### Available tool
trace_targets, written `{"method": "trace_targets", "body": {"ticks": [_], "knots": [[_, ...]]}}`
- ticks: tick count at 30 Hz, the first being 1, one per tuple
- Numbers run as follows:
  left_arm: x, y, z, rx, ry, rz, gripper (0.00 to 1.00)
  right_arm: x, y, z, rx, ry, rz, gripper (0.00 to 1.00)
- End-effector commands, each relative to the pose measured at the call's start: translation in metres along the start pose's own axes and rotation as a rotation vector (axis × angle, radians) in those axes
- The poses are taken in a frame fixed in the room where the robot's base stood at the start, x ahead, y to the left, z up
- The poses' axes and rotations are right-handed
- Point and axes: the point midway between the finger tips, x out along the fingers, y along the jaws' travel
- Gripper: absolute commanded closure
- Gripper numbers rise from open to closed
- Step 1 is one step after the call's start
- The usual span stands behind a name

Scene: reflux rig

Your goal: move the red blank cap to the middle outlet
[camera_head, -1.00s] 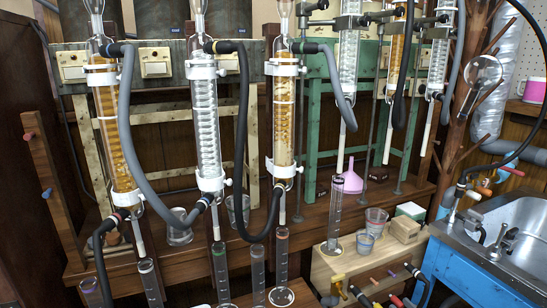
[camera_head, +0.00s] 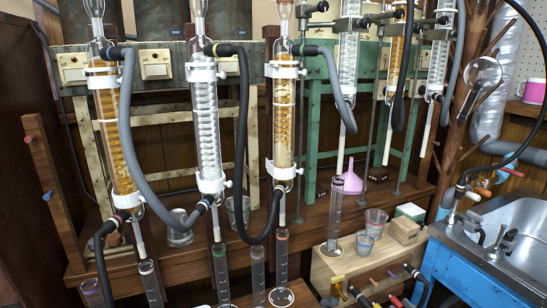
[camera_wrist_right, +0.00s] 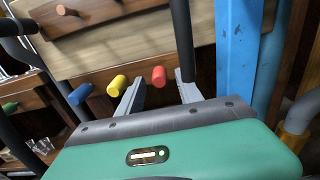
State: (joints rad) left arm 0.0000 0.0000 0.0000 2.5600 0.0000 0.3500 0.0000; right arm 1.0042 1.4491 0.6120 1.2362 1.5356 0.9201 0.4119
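In the right wrist view a red cap (camera_wrist_right: 158,75) sits on a wooden board, between a yellow cap (camera_wrist_right: 117,85) on its left and my right finger. My right gripper (camera_wrist_right: 160,82) is open, with its two grey fingers on either side of the red cap. I cannot tell how deep the cap is between them. A blue cap (camera_wrist_right: 80,95) is further left. In the head view a red piece (camera_head: 396,301) shows at the bottom edge, on the front of the wooden box (camera_head: 325,265). I cannot tell which outlet is the middle one. My left gripper is not in view.
Dark hoses (camera_wrist_right: 183,40) hang close to my right finger, and a blue post (camera_wrist_right: 236,50) stands to the right. The glass condensers (camera_head: 206,120) with looping hoses fill the left and middle of the head view. A sink (camera_head: 510,230) is at the right.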

Motion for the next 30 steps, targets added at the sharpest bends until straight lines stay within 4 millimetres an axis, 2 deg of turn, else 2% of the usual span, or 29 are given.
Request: {"method": "trace_targets", "body": {"ticks": [1,9,30], "knots": [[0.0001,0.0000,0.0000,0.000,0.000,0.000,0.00,0.0000,0.0001,0.0000,0.000,0.000,0.000,0.64],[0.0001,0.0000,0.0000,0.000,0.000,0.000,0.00,0.0001,0.0002,0.0000,0.000,0.000,0.000,0.99],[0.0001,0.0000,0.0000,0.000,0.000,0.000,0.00,0.0002,0.0002,0.0001,0.000,0.000,0.000,1.00]]}}
